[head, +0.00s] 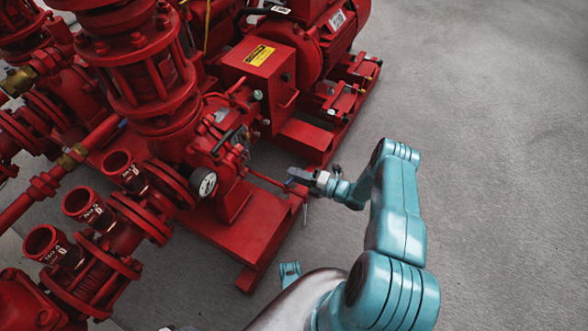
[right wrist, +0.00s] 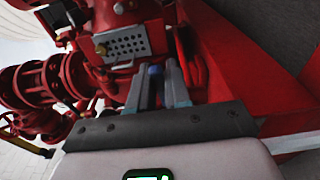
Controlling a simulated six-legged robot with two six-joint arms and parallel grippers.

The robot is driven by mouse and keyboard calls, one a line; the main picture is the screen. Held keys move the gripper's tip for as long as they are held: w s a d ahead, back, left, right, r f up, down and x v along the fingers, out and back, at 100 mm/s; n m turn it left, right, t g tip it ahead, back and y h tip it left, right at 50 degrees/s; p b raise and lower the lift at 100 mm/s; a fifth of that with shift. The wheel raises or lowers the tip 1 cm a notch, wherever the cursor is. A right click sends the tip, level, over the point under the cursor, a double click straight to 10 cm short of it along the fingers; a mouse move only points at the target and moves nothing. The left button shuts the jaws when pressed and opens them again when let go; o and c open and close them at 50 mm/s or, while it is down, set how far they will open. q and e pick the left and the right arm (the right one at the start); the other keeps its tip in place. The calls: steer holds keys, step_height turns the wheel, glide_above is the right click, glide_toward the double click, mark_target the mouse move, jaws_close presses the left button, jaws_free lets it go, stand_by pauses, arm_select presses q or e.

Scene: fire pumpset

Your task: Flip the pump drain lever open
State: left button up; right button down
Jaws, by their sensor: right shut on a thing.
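The red pump (head: 185,140) stands in the left and middle of the head view. A thin red drain pipe (head: 265,180) runs from it to the right. My right gripper (head: 294,177) is at the outer end of this pipe, and its fingers are shut on the drain lever. In the right wrist view the gripper (right wrist: 158,76) has a small blue-grey piece of the lever (right wrist: 155,71) between its fingers. The fingers hide most of the lever, so its exact angle cannot be told.
A round pressure gauge (head: 204,184) sits on the pump, left of the right gripper. The red base frame (head: 245,232) lies below the pipe. Several open red pipe ends (head: 82,204) stand at the left. The grey floor (head: 480,120) at the right is clear.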

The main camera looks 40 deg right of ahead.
steer(key=shift+s+m+t+h, duration=0.25)
steer(key=shift+m+t+h, duration=0.25)
steer(key=shift+h, duration=0.4)
steer(key=shift+d, duration=0.1)
steer(key=c, duration=1.2)
jaws_free()
steer(key=shift+o, duration=0.2)
steer(key=p+v, duration=0.2)
steer(key=v, duration=1.4)
steer(key=shift+s+r, duration=0.15)
steer(key=shift+r, duration=0.1)
steer(key=shift+c, duration=0.3)
